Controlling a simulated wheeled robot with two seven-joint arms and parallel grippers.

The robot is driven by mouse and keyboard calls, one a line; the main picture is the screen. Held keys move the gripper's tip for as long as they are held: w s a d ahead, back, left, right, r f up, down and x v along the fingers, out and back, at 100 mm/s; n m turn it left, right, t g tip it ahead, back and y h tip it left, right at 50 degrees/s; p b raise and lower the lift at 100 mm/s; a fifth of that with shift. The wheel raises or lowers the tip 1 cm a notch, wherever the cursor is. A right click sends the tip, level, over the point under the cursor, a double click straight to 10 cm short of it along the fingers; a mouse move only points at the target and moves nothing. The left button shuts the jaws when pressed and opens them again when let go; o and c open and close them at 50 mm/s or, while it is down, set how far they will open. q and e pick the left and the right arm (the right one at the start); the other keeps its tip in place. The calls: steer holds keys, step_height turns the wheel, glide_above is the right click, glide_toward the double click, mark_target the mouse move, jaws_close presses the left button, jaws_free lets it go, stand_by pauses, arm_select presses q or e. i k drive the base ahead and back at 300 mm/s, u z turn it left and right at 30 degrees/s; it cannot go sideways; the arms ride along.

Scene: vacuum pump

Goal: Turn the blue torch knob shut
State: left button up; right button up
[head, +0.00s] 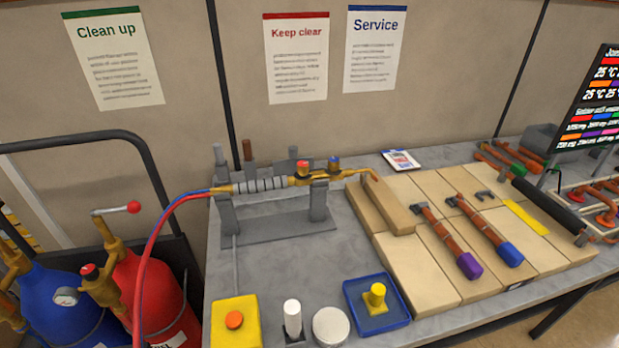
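A brass torch (262,184) lies across a grey metal stand (275,227) at the back left of the workbench. Its tip points right, over a tan block. The blue torch knob (334,161) sits on top of the torch near its right end. A red knob (303,167) is just left of it. How far either knob is turned cannot be told. A blue hose and a red hose (151,243) run from the torch's left end. Neither of my grippers shows in the head view.
Red and blue gas cylinders (66,303) stand left of the bench. A yellow box (236,322) with an orange button, a white cylinder, and a blue tray (350,290) stand at the front. Copper-coloured pipe pieces lie on tan boards (418,265). A dark display stands right.

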mark_target(334, 162)
steer(key=z, duration=0.8)
steer(key=k, duration=1.15)
steer(key=u, duration=0.15)
